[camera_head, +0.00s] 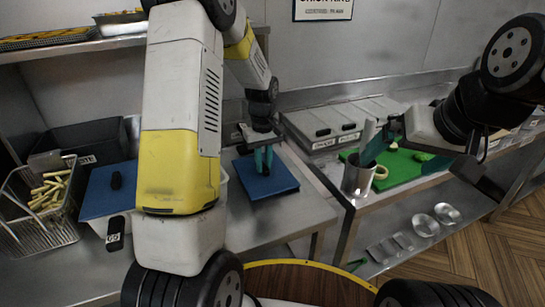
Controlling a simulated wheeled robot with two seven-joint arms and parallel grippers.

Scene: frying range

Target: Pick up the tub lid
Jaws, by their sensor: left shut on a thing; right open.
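A square blue lid (282,183) is beneath my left gripper (263,169) on the middle counter. The gripper's teal fingers are shut at the middle of the lid, and they hide what they grip there. I cannot tell whether the lid touches the counter or is just above it. A second blue lid (96,198) with a black knob sits on a pale tub (99,226) at the left.
A wire basket of fries (45,232) stands at the far left. The metal pot (357,178) with utensils stands at the right counter's edge, beside a green board (404,170). Grey lidded containers (335,128) stand behind. My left arm hides part of the counter.

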